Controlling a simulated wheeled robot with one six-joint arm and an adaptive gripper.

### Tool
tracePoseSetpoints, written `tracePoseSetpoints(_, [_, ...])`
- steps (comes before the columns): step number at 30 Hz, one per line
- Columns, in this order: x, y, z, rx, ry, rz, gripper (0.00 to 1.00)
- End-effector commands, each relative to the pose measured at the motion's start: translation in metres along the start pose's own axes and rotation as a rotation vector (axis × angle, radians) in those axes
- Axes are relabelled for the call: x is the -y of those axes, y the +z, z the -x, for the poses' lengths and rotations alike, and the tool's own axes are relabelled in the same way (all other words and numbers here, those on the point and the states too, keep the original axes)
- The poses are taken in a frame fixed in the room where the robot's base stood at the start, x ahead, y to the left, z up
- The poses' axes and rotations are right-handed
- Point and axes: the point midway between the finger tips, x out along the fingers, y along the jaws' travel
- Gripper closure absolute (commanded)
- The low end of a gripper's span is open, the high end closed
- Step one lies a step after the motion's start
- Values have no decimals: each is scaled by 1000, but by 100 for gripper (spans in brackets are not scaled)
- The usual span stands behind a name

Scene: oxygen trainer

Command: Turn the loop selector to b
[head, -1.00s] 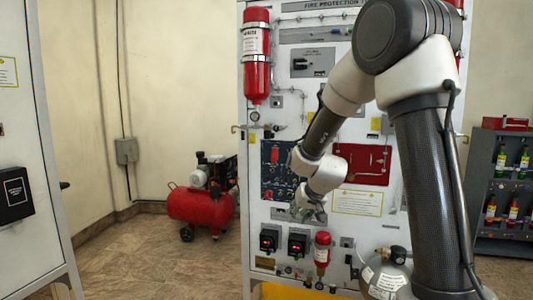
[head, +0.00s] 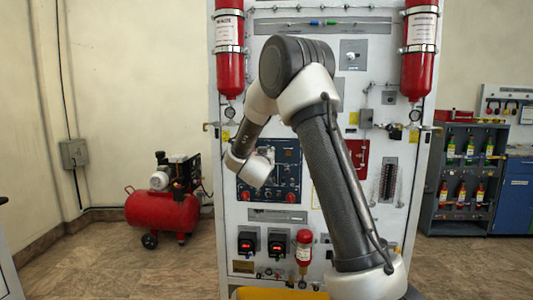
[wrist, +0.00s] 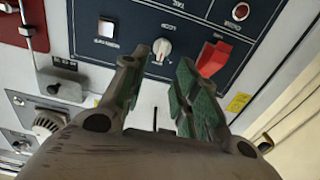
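In the wrist view a white rotary knob (wrist: 162,48) with a pointer sits on a dark blue panel (wrist: 140,14). It looks like the loop selector, but its markings are too small to read. My gripper (wrist: 158,74) is open, its green-padded fingers apart and empty. The knob shows just past the fingertips, between them, with no visible contact. In the head view the blue panel (head: 286,155) shows beside my arm, which hides my gripper and the knob.
A red switch (wrist: 214,58) sits close to my right fingertip. A red compressor (head: 162,210) stands left on open floor; a bottle shelf (head: 462,170) stands right.

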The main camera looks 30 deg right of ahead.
Motion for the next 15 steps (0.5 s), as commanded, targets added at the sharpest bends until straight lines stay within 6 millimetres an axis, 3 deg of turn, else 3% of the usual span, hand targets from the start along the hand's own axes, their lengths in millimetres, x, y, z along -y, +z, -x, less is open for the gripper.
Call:
tracePoseSetpoints(7, [0, 1, -41, 1, 0, -1, 70])
tracePoseSetpoints(15, [0, 1, -55, 3, -2, -1, 70])
